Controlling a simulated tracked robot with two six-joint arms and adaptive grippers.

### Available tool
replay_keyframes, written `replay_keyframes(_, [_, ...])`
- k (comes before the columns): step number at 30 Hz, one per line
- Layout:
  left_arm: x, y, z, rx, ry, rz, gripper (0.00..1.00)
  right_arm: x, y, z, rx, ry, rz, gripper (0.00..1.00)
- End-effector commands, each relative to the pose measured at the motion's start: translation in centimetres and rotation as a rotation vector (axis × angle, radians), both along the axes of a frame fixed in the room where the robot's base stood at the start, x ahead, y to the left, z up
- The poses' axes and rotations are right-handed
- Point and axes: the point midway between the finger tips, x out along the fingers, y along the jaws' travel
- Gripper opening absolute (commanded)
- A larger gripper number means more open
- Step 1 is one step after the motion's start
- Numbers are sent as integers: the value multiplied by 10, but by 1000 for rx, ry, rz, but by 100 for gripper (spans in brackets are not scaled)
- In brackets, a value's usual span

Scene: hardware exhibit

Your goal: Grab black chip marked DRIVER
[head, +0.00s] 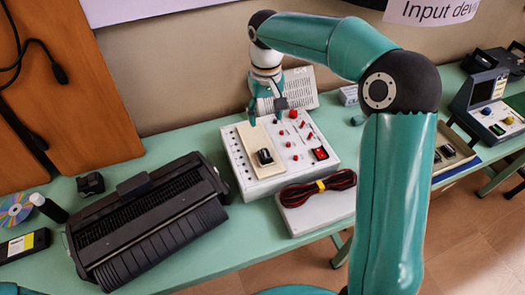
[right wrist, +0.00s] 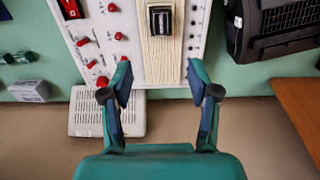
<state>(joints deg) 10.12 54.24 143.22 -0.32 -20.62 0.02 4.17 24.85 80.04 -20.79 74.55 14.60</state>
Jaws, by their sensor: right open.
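A black chip (head: 265,156) sits on a cream strip (head: 247,138) on top of a white panel box (head: 238,175). In the right wrist view the chip (right wrist: 161,20) is at the top, on the cream strip (right wrist: 160,68). Its marking is too small to read. My right gripper (head: 266,119) is above the back part of the box, behind the chip in the head view. In the right wrist view my right gripper (right wrist: 159,78) has its two fingers spread and nothing between them. The chip lies beyond the fingertips. My left gripper is not in view.
Red knobs and a red switch (head: 320,154) rise from the panel right of the chip. A black printer-like machine (head: 150,225) stands left. A red-black cable coil (head: 318,188) lies in front. A grey vented box (head: 299,86) stands behind, near the wall.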

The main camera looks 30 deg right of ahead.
Motion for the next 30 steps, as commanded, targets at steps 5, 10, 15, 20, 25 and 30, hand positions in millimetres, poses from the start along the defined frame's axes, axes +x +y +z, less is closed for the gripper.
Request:
replay_keyframes(5, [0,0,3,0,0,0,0,-3,-2,-40,1,7,-3,60])
replay_keyframes(10, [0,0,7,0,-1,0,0,-2,-3,-73,0,6,-6,60])
replay_keyframes(15, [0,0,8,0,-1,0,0,-1,-3,-91,-1,2,-5,60])
replay_keyframes(20, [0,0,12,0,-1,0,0,0,-2,-99,1,3,-5,60])
replay_keyframes(25, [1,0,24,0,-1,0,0,5,-1,-119,1,6,-5,60])
replay_keyframes(30, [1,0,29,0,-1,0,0,6,-1,-141,1,4,-6,60])
